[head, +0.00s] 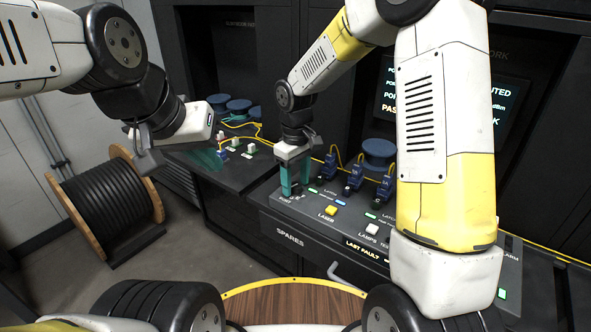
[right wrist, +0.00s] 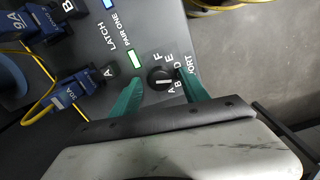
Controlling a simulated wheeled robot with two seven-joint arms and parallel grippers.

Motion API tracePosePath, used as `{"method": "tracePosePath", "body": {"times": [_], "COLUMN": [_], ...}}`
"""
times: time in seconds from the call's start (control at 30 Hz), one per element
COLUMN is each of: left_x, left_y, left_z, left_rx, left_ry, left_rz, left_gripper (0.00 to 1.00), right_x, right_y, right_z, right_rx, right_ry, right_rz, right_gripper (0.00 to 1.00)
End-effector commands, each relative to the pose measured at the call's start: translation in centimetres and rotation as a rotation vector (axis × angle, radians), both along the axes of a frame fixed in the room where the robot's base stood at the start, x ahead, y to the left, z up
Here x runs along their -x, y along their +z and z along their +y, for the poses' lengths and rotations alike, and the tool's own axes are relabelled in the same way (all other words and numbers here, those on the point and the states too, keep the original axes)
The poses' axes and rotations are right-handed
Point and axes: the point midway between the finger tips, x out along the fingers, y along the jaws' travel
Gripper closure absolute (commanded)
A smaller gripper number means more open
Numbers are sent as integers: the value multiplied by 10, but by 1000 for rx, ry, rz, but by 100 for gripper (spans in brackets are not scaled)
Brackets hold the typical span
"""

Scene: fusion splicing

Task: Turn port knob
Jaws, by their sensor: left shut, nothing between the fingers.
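The port knob (right wrist: 161,79) is a small round black knob with a white mark, in the right wrist view. Letters ring it, with the word PORT beside it. My right gripper (right wrist: 160,82) has its teal fingers apart, one on each side of the knob. A gap shows on the left; the right finger looks very close to the knob, and contact is unclear. In the head view my right gripper (head: 295,190) is at the panel's left end and largely hides the knob. My left gripper (head: 207,158) is shut and empty, over the left counter.
The sloped panel (head: 292,220) carries a yellow LASER button (head: 330,210), a white LAMPS button (head: 372,229) and blue connectors (head: 354,178) with yellow cables. A lit screen (head: 388,100) is partly hidden by my right arm. A cable reel (head: 105,203) stands on the floor left.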

Motion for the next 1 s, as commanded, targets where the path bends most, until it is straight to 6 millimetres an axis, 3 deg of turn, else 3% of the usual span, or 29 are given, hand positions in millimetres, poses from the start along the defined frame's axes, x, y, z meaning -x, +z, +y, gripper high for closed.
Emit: {"method": "tracePosePath", "body": {"times": [0.27, 0.7, 1.0], "left_x": [0, 0, 0], "left_y": [0, 0, 0], "left_z": [0, 0, 0], "left_rx": [0, 0, 0], "left_ry": [0, 0, 0], "left_rz": [0, 0, 0], "left_gripper": [100, 100, 100], "right_x": [0, 0, 0], "right_y": [6, 71, 78], "right_z": [0, 0, 0], "right_rx": [-1, -1, 0], "right_ry": [0, 1, 1], "right_rz": [-2, -2, 0], "right_gripper": [47, 47, 47]}}
